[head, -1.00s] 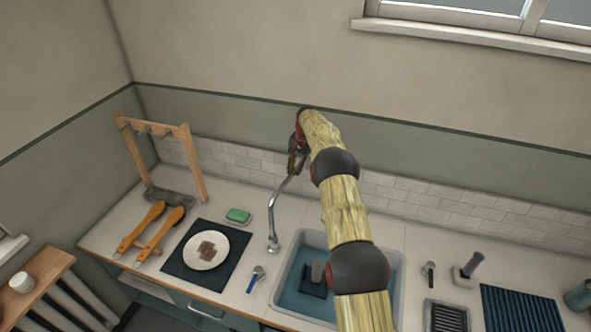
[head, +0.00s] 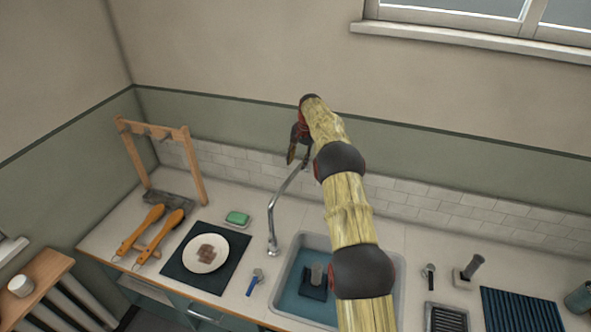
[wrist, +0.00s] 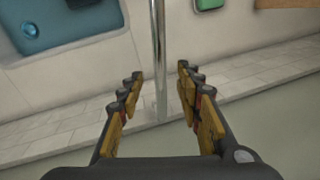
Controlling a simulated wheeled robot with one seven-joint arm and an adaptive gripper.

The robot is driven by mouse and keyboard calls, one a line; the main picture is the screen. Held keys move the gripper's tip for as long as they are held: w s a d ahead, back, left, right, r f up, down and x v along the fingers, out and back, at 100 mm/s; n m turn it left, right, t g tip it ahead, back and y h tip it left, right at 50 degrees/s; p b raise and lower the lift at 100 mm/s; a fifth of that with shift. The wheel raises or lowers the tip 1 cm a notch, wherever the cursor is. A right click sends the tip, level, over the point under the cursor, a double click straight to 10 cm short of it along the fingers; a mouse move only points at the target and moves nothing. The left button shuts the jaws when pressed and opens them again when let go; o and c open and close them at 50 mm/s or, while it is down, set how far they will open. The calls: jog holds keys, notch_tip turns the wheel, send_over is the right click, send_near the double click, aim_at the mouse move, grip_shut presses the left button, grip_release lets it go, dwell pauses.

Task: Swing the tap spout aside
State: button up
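The tap spout (head: 277,205) is a thin chrome tube, rising from the counter at the sink's left edge and leaning up toward the back wall. Its upper end is near my gripper (head: 298,157), which hangs high in front of the tiled wall. In the wrist view the chrome spout (wrist: 158,40) runs down between the yellow-padded fingers of my gripper (wrist: 160,72). The fingers are spread, with a gap on both sides of the tube. I cannot tell whether the tube lies fully between them in depth.
The sink (head: 291,284) holds a dark block-like object (head: 316,275). Left of it are a plate (head: 206,253) on a dark mat, a green sponge (head: 237,217), brushes (head: 160,236) and a wooden rack (head: 197,165). A ribbed mat (head: 522,310) lies at right.

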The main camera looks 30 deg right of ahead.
jog(key=r, duration=0.3)
jog(key=s+r, duration=0.1)
jog(key=r, duration=0.1)
jog(key=shift+d+r, duration=0.3)
jog(key=shift+r, duration=0.05)
jog(key=shift+w, duration=0.1)
jog(key=s+a+f+n+g, duration=0.1)
jog(key=s+a+f+n, duration=0.15)
jog(key=s+f, duration=0.35)
jog(key=s+a+r+n+h+b, duration=0.1)
jog(key=s+a+r+n+b, duration=0.25)
jog(key=s+a, duration=0.6)
jog(key=s+a+r+n+b, duration=0.2)
jog(key=s+a+r+b, duration=0.15)
jog(key=s+a, duration=0.6)
jog(key=s+a+f+n+t+b, duration=0.1)
jog(key=s+a+b, duration=0.2)
jog(key=s, duration=0.5)
jog(key=s+a+f+n+t+b, duration=0.1)
jog(key=s+a+b, duration=0.3)
jog(key=s, duration=0.5)
jog(key=s+a+f+n+t+b, duration=0.1)
jog(key=s+a+b, duration=0.3)
jog(key=s, duration=0.5)
jog(key=shift+s+n+t+b, duration=0.25)
jog(key=shift+t+b, duration=0.35)
jog(key=shift+t, duration=0.3)
